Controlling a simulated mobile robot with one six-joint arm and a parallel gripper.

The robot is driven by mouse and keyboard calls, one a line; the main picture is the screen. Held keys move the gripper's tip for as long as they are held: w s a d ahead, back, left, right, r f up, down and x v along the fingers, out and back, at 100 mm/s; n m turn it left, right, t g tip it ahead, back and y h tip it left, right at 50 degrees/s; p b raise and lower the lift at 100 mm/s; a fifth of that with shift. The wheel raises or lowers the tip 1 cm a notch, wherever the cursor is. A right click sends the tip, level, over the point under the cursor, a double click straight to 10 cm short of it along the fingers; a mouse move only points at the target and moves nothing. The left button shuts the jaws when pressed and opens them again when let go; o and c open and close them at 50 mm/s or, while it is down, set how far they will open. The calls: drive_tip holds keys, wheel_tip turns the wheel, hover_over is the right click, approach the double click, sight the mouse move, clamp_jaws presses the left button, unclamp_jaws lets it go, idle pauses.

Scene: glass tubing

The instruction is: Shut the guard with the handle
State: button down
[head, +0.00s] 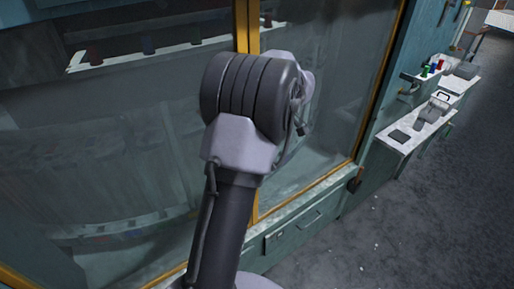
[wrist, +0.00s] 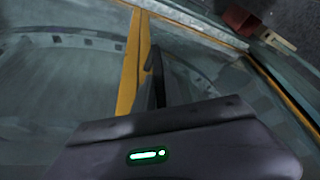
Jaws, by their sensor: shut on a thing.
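The guard is a pair of large glass panels in yellow frames. Its left panel (head: 110,130) and right panel (head: 335,85) meet at two upright yellow strips (head: 247,25) close side by side. I cannot tell whether a narrow gap stays between them. The strips also show in the wrist view (wrist: 132,65). My gripper (wrist: 157,82) is at the right-hand strip, shut on the guard's handle, which its dark fingers mostly hide. In the head view my own arm hides the gripper and the handle.
Behind the glass, a pale shelf (head: 150,54) carries several dark spools. A teal ledge with a drawer (head: 295,228) runs below the guard. At the right, a narrow bench (head: 405,140) holds small items. The grey floor (head: 400,235) is open.

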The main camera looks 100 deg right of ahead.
drive_tip(key=c, duration=1.5)
unclamp_jaws()
drive_tip(key=shift+s+d+r, duration=0.1)
drive_tip(key=shift+c, duration=0.2)
drive_tip(key=shift+o, duration=0.7)
drive_tip(key=shift+d, duration=0.1)
drive_tip(key=p+v, duration=0.3)
drive_tip(key=v, duration=1.4)
drive_tip(key=shift+r+p, duration=0.2)
drive_tip(key=shift+p, duration=0.1)
